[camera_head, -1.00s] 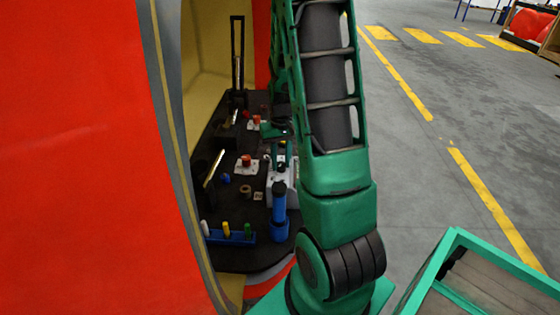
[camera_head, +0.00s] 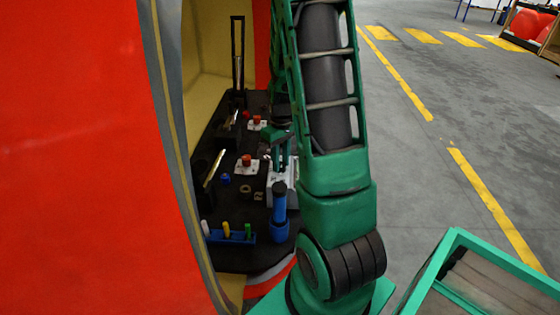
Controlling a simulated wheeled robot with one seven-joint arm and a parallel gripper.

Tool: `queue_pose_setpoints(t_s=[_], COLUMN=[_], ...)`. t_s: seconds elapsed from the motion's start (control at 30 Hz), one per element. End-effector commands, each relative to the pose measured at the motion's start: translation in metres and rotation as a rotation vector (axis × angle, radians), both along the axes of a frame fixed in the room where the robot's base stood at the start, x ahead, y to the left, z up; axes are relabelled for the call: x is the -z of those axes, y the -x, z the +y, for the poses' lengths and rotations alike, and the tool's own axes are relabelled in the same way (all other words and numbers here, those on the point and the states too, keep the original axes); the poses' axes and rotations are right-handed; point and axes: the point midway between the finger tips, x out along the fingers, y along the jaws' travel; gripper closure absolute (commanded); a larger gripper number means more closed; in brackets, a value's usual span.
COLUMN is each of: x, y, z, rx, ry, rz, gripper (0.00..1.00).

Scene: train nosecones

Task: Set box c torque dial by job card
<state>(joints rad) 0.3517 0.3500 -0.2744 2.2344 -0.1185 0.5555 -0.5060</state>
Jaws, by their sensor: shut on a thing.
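A light grey box-like unit (camera_head: 281,190) stands on the dark shelf inside the red shell, partly hidden behind a blue cylinder and my arm. My gripper (camera_head: 281,168) points down at the top of this unit, with its fingers close together. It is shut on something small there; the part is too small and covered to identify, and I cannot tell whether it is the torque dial. The blue cylinder with a dark cap (camera_head: 279,204) stands upright in a blue holder, in front of the unit. I cannot make out a job card or a box lettering.
White plates with red knobs (camera_head: 246,161) sit left of my gripper. A blue rack (camera_head: 229,237) holds white, yellow and green pegs near the front. The red shell wall (camera_head: 80,160) closes the left side. A green-framed crate (camera_head: 460,240) stands at right on open floor.

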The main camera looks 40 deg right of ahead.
Motion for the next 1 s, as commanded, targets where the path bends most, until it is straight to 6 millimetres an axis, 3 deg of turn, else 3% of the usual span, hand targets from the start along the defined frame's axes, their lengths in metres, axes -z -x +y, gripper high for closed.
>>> queue_pose_setpoints(t_s=[0.23, 0.27, 0.33, 0.73, 1.0], x=[-0.002, -0.002, -0.001, -0.006, -0.051], y=[-0.004, -0.004, -0.004, -0.001, -0.003], z=[0.001, 0.001, 0.001, 0.000, 0.000], rx=[-0.006, -0.005, -0.005, 0.000, -0.002], ry=[0.001, 0.001, 0.000, 0.001, 0.002], rz=[-0.009, -0.009, -0.008, -0.003, -0.007], gripper=[0.96, 0.71, 0.55, 0.55, 0.55])
